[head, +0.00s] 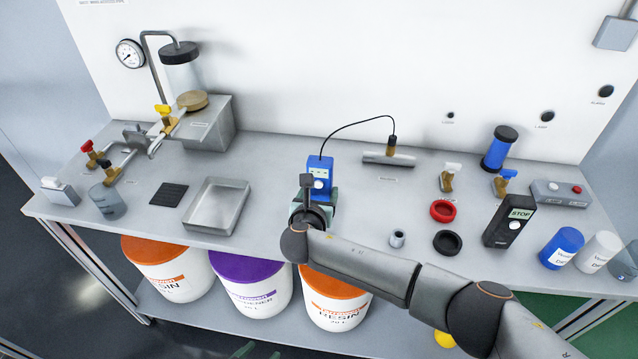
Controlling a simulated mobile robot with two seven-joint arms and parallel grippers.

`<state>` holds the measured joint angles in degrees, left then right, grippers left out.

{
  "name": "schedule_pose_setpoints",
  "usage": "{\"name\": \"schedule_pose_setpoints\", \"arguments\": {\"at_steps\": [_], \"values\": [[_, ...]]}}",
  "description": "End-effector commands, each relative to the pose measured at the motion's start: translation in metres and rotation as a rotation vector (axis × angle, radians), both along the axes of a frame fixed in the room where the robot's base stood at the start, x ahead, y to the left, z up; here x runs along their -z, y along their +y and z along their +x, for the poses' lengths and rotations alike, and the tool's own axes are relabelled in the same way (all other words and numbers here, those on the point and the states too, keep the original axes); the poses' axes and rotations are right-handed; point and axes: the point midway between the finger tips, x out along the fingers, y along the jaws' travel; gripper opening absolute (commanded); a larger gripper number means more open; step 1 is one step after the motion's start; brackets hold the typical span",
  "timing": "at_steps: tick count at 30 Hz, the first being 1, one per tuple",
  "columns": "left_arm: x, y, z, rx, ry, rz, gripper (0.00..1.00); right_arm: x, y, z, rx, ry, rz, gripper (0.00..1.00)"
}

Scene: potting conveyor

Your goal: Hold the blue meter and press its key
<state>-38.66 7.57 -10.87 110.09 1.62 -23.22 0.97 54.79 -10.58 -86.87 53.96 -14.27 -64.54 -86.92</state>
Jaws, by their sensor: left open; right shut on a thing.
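The blue meter (320,174) stands upright near the middle of the bench, with a pale face panel and a dark cable from its top. The cable runs right to a brass-ended probe (392,144) at a grey metal cylinder. My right gripper (313,197) is at the meter's lower part, shut on it; my wrist hides part of the contact. A grey-green piece (330,207) shows beside the fingers, partly hidden. The key on the meter's face is too small to make out clearly. My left gripper is not in view.
A metal tray (215,206) and dark mat (169,194) lie left of the meter. Resin tubs (168,268) are below.

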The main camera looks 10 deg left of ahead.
Motion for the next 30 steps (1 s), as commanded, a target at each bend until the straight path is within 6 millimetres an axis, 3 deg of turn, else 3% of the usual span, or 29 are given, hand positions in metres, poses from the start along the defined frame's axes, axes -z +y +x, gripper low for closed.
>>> {"name": "schedule_pose_setpoints", "arguments": {"at_steps": [5, 21, 30], "values": [[0.0002, 0.0001, -0.0001, 0.0, 0.0, 0.0, 0.58, 0.0004, -0.0002, -0.0001, 0.001, 0.001, 0.0, 0.28], [0.0003, 0.0004, -0.0002, -0.001, 0.001, 0.001, 0.0, 0.0006, -0.0002, -0.0001, 0.001, 0.001, 0.0, 0.28], [0.0003, 0.0004, -0.0002, -0.001, 0.001, 0.001, 0.0, 0.0006, -0.0003, -0.0001, 0.001, 0.001, 0.0, 0.28]]}}
